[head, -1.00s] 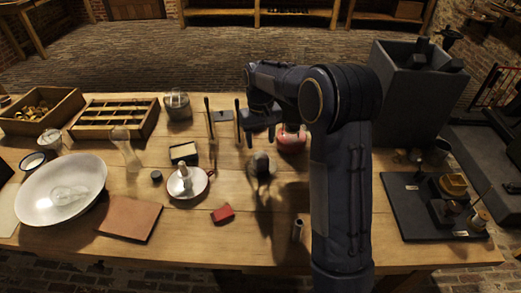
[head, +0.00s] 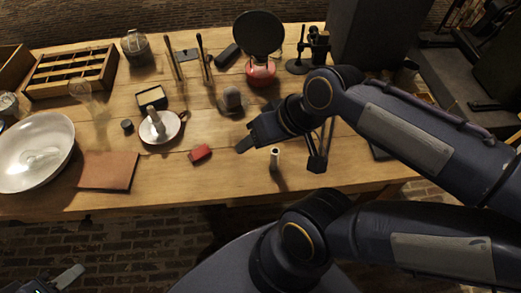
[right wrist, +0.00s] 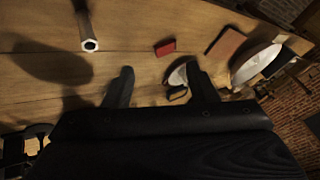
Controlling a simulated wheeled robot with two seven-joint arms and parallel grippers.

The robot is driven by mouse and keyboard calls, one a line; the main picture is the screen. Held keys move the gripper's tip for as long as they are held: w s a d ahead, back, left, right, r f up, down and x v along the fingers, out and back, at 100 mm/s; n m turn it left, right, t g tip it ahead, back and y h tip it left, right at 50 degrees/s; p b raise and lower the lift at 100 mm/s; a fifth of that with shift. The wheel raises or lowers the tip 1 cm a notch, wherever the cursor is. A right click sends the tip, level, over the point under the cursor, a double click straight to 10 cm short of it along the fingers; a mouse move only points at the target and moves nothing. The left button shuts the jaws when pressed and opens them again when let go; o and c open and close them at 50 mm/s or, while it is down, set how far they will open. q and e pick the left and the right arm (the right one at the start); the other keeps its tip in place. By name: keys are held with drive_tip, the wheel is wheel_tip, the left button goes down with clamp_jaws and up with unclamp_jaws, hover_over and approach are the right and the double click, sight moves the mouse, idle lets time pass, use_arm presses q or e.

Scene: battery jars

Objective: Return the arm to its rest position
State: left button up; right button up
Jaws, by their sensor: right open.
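My right arm comes in from the right in the head view, bent over the front right part of the table (head: 105,205). Its gripper (head: 246,140) points left, above the wood and in front of a grey domed object (head: 232,100). In the right wrist view the gripper's two fingers (right wrist: 162,88) stand apart with nothing held between them. My left gripper (head: 66,278) shows only partly at the bottom left corner, below the table's front edge; its jaw opening is unclear.
A white-topped cylinder (head: 275,158) stands close to the right gripper. A red box (head: 200,153), a candle dish (head: 160,127), a brown leather piece (head: 108,170) and a large white bowl (head: 36,150) lie further left. A round black disc (head: 258,35) stands behind.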

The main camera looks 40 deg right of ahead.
drive_tip(key=shift+s+a+f, duration=0.3)
drive_tip(key=shift+s+f, duration=0.1)
drive_tip(key=shift+s, duration=0.1)
drive_tip(key=shift+s+a+f, duration=0.25)
drive_tip(key=shift+s+f, duration=0.1)
drive_tip(key=shift+s, duration=0.1)
wheel_tip(320, 180, up, 2)
drive_tip(key=shift+r+p, duration=0.2)
drive_tip(key=shift+p, duration=0.95)
